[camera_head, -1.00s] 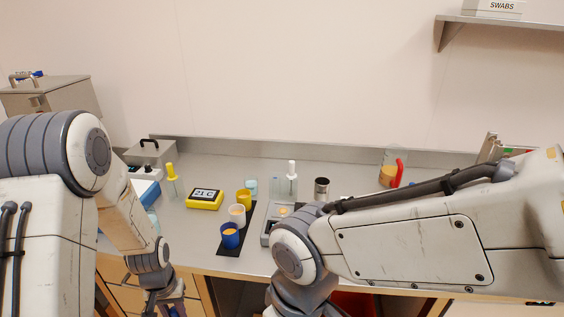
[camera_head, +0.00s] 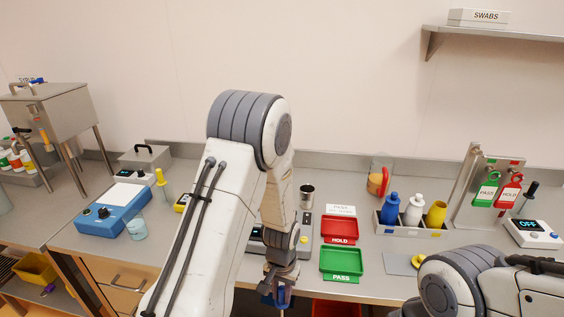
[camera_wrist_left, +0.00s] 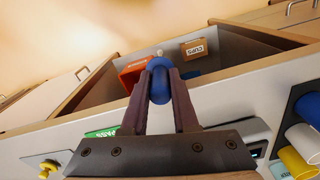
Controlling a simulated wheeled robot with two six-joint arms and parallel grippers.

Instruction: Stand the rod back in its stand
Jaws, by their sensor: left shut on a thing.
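My left gripper (camera_head: 279,297) hangs low at the bench's front edge in the head view. In the left wrist view its fingers (camera_wrist_left: 160,75) are shut on a rounded blue thing (camera_wrist_left: 160,86). This looks like the blue grip of the rod, seen nearly end-on. The rest of the rod is hidden. I cannot pick out the rod's stand with certainty. My right arm is at the bottom right of the head view; its gripper is out of the frame.
A red HOLD tray (camera_head: 339,229) and green PASS tray (camera_head: 342,262) lie right of my left arm. A hopper (camera_head: 50,115) is far left. An open compartment with a CUPS box (camera_wrist_left: 194,49) shows below the bench.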

